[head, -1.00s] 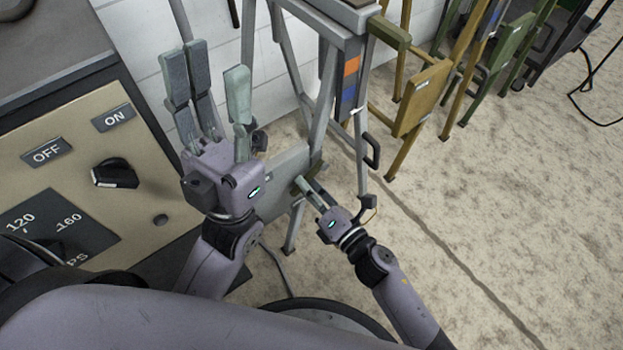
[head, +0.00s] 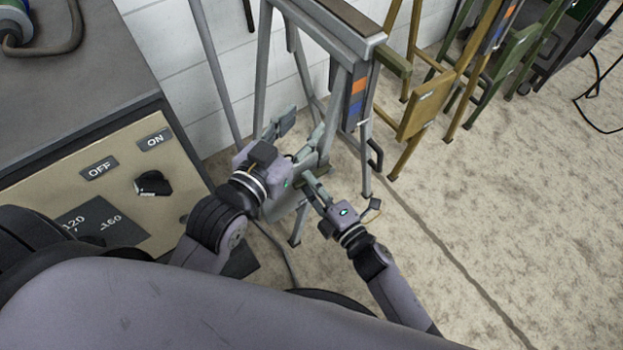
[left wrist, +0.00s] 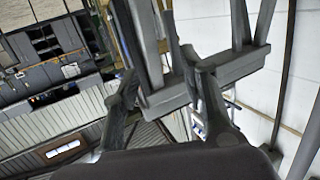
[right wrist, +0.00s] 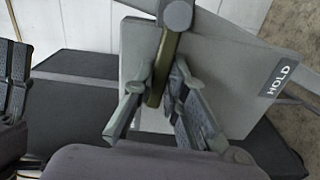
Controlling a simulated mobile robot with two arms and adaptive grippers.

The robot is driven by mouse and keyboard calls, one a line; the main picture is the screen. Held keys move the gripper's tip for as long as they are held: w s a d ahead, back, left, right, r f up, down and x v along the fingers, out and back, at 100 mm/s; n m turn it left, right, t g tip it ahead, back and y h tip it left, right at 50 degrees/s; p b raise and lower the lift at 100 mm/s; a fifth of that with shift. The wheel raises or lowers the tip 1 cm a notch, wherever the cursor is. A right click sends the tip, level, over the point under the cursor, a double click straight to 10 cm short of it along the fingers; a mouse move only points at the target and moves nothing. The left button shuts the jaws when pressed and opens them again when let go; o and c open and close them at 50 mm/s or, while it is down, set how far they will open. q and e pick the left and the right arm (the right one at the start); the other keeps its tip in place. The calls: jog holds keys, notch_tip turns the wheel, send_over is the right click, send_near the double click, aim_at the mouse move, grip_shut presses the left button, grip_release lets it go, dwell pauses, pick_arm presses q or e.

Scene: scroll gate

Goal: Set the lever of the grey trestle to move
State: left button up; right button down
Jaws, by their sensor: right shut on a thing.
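The grey trestle (head: 333,38) stands against the wall, upper middle of the head view. Its low grey plate (right wrist: 225,75) fills much of the right wrist view and carries a HOLD label (right wrist: 279,78) at its right. The olive lever (right wrist: 168,58) hangs from a round grey hub on this plate. My right gripper (head: 309,182) is shut on the lever, its fingers on either side of it in the right wrist view (right wrist: 155,95). My left gripper (head: 300,128) is open beside the trestle's lower part. Its fingers are apart in the left wrist view (left wrist: 165,80), with grey trestle bars behind them.
A control cabinet (head: 130,190) with a knob and ON and OFF labels stands at left. A yellow trestle (head: 425,105) and a green trestle (head: 500,60) stand to the right. A cable (head: 590,95) lies at far right.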

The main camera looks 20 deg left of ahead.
pick_arm(q)
notch_tip(320, 180, down, 6)
jog(key=s+a+g+y+p, duration=0.1)
jog(key=s+g, duration=0.1)
jog(key=g, duration=0.1)
jog(key=shift+s+a+r+g, duration=0.15)
jog(key=shift+s+a+g, duration=0.05)
jog(key=shift+a+g, duration=0.1)
pick_arm(e)
jog(key=shift+r+m, duration=0.3)
jog(key=shift+m, duration=0.4)
jog(key=c, duration=1.6)
grip_release()
pick_arm(q)
jog(key=shift+d, duration=0.1)
jog(key=shift+r, duration=0.1)
pick_arm(e)
jog(key=shift+d, duration=0.1)
jog(key=v, duration=1.2)
